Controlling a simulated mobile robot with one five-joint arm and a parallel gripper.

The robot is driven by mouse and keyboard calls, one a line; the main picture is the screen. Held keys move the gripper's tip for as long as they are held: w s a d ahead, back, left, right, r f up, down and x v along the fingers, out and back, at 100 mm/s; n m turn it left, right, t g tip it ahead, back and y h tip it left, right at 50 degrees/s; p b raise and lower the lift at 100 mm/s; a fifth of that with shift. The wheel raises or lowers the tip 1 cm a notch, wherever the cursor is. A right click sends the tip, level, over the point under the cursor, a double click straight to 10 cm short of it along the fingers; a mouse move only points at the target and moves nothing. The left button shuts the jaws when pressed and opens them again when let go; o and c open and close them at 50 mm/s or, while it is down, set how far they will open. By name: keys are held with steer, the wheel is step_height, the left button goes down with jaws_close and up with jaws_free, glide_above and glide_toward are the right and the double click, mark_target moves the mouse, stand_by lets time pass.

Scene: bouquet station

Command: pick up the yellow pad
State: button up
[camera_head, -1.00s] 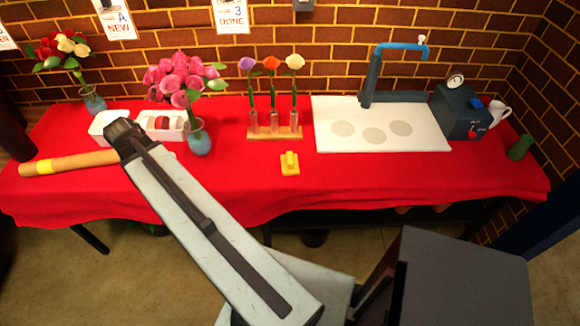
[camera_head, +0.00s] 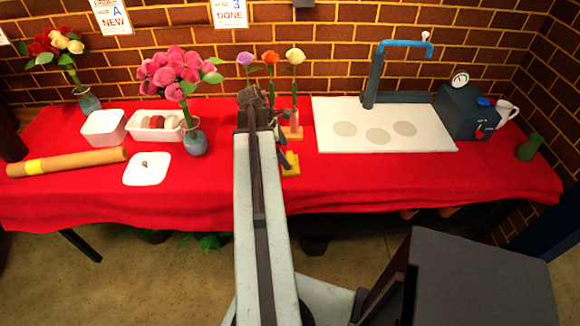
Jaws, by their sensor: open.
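The yellow pad (camera_head: 290,168) lies on the red tablecloth near the middle of the table, in front of the flower rack. It is partly hidden by my arm and gripper. My gripper (camera_head: 281,150) is at the end of my pale arm, which reaches up the middle of the view. Its dark parts overlap the pad's left side in the picture. The jaws are open and hold nothing that I can see. I cannot tell the height of the fingers above the pad or whether they touch it.
A wooden rack (camera_head: 293,132) with purple, orange and cream flowers stands just behind, partly hidden. Left are a pink bouquet vase (camera_head: 196,142), white lid (camera_head: 147,170) and brown roll (camera_head: 80,160). Right is a white board (camera_head: 385,145). The cloth in front of the board is clear.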

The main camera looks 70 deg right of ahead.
mark_target(288, 157)
steer(key=b+x, duration=0.5)
steer(key=shift+f, duration=0.2)
steer(key=shift+r, duration=0.2)
steer(key=c, duration=1.1)
steer(key=shift+r+p, duration=0.1)
steer(key=shift+p, duration=0.2)
step_height(288, 157, up, 10)
steer(key=p, duration=1)
